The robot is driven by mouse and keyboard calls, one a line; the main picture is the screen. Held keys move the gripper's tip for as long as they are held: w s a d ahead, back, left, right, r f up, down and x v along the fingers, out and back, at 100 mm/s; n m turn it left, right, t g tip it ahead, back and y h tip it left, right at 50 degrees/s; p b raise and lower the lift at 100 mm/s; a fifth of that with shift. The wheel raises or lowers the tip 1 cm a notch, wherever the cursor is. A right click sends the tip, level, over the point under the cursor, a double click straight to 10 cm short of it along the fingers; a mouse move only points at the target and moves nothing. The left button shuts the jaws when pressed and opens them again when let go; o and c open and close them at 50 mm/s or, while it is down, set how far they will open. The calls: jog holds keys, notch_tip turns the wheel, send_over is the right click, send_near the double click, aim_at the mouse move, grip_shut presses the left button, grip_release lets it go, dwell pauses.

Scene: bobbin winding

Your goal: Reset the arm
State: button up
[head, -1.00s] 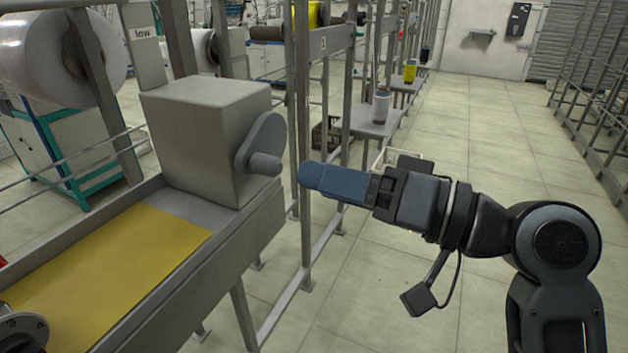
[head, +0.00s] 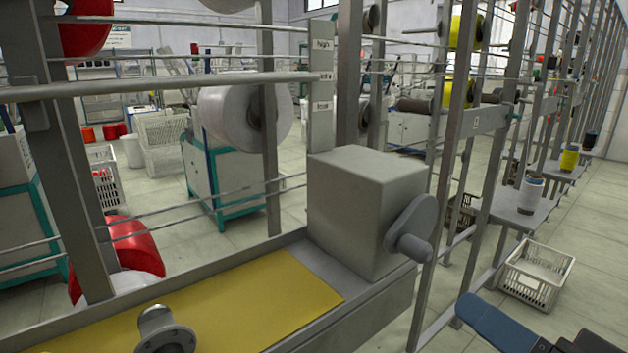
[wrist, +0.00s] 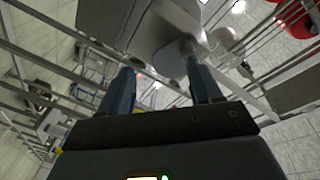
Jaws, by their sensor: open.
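My gripper (head: 490,322) shows at the bottom right of the head view, only its blue finger end and part of the dark body in frame. In the wrist view my gripper (wrist: 157,90) has its two blue fingers spread apart with nothing held between them. Beyond the fingers is the grey machine box (wrist: 122,22) with its crank handle (wrist: 185,50). In the head view the same box (head: 362,210) and crank (head: 412,230) stand left of my gripper, with a visible gap between crank and fingers.
A metal trough with a yellow bed (head: 240,300) runs left from the box. Metal posts and rails of the rack (head: 440,170) stand behind the crank. A white crate (head: 537,273) is on the floor at right, below a shelf with a bobbin (head: 531,192).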

jog(key=s+f+m+g+h+p, duration=0.1)
jog(key=s+f+m+h+p, duration=0.15)
jog(key=s+f+h, duration=0.75)
jog(key=s+d+n+y+p, duration=0.1)
jog(key=s+n, duration=0.5)
jog(key=s, duration=1.2)
jog(key=shift+s+d+y, duration=0.35)
jog(key=shift+d+y, duration=0.2)
jog(key=shift+y, duration=0.05)
jog(key=shift+f+n, duration=0.1)
jog(key=shift+n, duration=0.15)
jog(key=shift+c, duration=0.2)
